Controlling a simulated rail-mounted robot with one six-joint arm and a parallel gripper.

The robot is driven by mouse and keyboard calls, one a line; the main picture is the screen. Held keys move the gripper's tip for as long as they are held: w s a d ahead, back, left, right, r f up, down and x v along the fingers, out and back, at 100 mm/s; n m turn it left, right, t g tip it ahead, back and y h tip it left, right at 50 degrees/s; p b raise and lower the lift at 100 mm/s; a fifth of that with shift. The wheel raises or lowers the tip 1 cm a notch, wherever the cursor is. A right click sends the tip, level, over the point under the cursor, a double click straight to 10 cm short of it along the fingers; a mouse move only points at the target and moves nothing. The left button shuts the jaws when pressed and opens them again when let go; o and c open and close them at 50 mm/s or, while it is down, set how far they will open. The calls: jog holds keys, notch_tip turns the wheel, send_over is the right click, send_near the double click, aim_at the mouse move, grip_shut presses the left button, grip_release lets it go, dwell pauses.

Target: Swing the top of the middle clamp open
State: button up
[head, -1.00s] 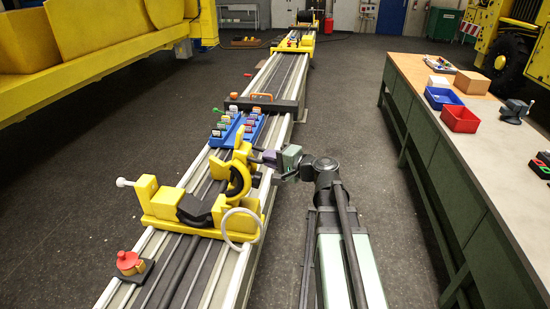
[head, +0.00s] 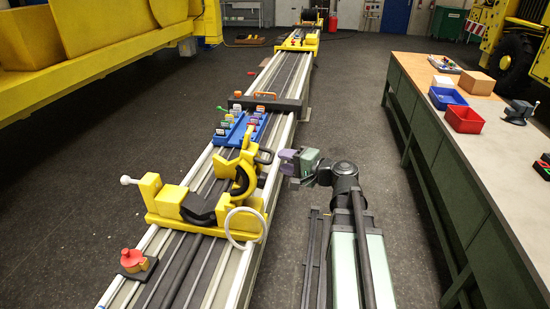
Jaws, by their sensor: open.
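The large yellow clamp (head: 160,203) stands across the rail in front of me. Its curved yellow top (head: 240,176) with a black lining stands raised at the right side, swung up off the black lower seat (head: 198,208), so the clamp is open.
A blue rack (head: 239,130) with several small coloured parts sits on the rail behind the clamp. A dark crossbar with an orange handle (head: 264,94) lies farther back. A red knob (head: 133,260) is at the front left. The workbench (head: 490,175) is right, with free floor between.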

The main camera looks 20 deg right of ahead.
jog(key=v, duration=0.6)
jog(key=shift+s, duration=0.2)
jog(key=s+a+f+n+g+h+b, duration=0.1)
jog(key=s+a+f+n+g+h, duration=0.2)
jog(key=f+g, duration=0.4)
jog(key=s+a+f+n+g+h+b, duration=0.1)
jog(key=s+a+f+n+g+h, duration=0.15)
jog(key=a+f+g, duration=0.45)
jog(key=s+a+f+n+h+b, duration=0.1)
jog(key=s+a+f+n+h, duration=0.1)
jog(key=a+f+n, duration=0.3)
jog(key=a+h, duration=0.1)
jog(key=a, duration=0.2)
jog(key=shift+a+n, duration=0.15)
jog(key=shift+n, duration=0.1)
